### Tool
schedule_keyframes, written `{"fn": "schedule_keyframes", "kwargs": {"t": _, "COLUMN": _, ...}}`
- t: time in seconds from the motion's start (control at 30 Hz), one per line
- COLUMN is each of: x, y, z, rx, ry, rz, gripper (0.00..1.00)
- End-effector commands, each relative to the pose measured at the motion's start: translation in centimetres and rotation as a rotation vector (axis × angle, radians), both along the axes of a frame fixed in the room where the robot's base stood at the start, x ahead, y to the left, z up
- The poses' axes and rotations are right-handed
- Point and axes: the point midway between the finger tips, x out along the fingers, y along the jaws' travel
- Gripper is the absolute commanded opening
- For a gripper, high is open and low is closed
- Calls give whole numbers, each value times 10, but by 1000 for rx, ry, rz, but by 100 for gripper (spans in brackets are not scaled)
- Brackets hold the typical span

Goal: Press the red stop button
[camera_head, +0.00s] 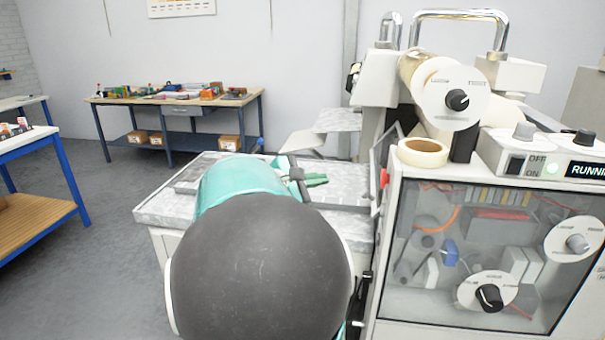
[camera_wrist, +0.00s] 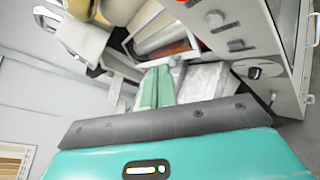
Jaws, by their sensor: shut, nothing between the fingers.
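The red stop button (camera_head: 384,177) is a small red knob on the left side of the machine, near its upper front edge, in the head view. My gripper (camera_head: 325,180) has green fingers, shut and empty, pointing right toward that side. The fingers are left of the button at about its height, with a visible gap. My arm hides part of the bench.
The machine (camera_head: 396,270) has a clear front window, dials and a lit display reading "RUNNI", cut off by the frame. A tape roll (camera_head: 423,152) lies on top. A pale metal-topped surface (camera_head: 160,208) lies under my arm. A workbench (camera_head: 172,99) stands behind; grey floor is open at left.

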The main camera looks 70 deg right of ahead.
Motion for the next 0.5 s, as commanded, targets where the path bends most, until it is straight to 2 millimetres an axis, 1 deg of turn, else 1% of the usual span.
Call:
{"fn": "schedule_keyframes", "kwargs": {"t": 0.03, "x": -6, "y": -10, "z": 2, "rx": -11, "ry": 41, "rz": -11, "gripper": 0}}
{"fn": "schedule_keyframes", "kwargs": {"t": 0.13, "x": -11, "y": -19, "z": 6, "rx": -25, "ry": 83, "rz": -15, "gripper": 0}}
{"fn": "schedule_keyframes", "kwargs": {"t": 0.5, "x": -13, "y": -20, "z": 7, "rx": -27, "ry": 86, "rz": -14, "gripper": 0}}
